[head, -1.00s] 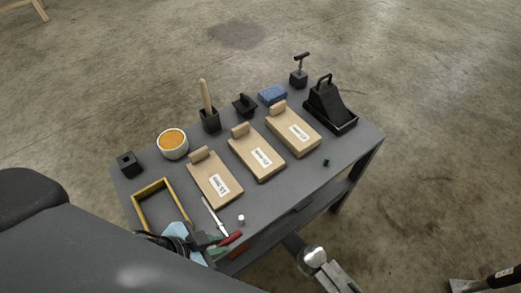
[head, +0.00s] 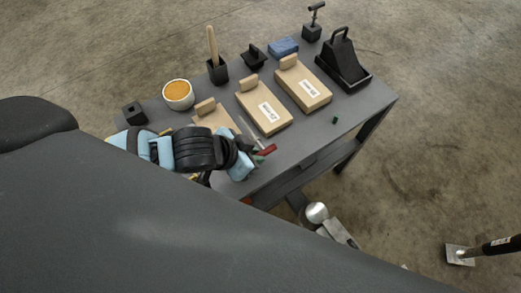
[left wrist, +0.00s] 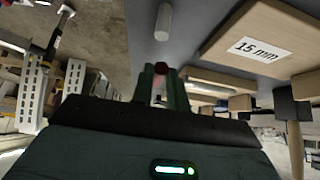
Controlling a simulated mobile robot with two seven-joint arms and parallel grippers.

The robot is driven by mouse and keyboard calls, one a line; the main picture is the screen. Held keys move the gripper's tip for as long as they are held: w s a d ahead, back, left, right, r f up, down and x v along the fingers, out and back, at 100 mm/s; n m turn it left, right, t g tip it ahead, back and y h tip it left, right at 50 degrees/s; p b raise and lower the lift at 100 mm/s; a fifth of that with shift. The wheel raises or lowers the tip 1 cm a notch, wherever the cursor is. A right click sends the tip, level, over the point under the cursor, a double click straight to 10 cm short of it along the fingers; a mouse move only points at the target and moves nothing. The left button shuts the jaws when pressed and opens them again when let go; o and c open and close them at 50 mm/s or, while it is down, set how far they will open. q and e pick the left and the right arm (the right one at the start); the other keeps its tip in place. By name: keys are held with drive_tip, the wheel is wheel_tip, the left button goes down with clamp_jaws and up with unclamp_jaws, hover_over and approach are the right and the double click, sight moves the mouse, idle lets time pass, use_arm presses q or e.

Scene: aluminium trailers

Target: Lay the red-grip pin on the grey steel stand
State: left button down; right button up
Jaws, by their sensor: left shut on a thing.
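The red-grip pin (head: 266,150) is a thin metal rod with a red grip. My left gripper (head: 254,154) is shut on it at the grip, and the rod points up and left over the tabletop. In the left wrist view the red grip (left wrist: 161,69) shows end-on between the green fingers (left wrist: 162,85). The grey steel stand (head: 300,147) is a flat-topped table with a lower shelf. The pin appears above the stand's top, but I cannot tell how high. My left arm hides the stand's near left part. My right gripper is out of view.
Tan boards (head: 264,107) with labels lie across the top.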

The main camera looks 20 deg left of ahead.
sight(261, 146)
use_arm(q)
drive_tip(key=shift+w+d+f, duration=0.1)
drive_tip(key=shift+w+d, duration=0.1)
drive_tip(key=shift+w, duration=1.05)
drive_tip(key=shift+w+d, duration=0.1)
drive_tip(key=shift+w, duration=0.25)
wheel_tip(261, 146, down, 4)
drive_tip(key=shift+s+r+b, duration=0.1)
drive_tip(key=shift+r+b, duration=0.1)
drive_tip(key=shift+b, duration=0.4)
drive_tip(key=c, duration=1.4)
unclamp_jaws()
drive_tip(key=shift+f, duration=0.1)
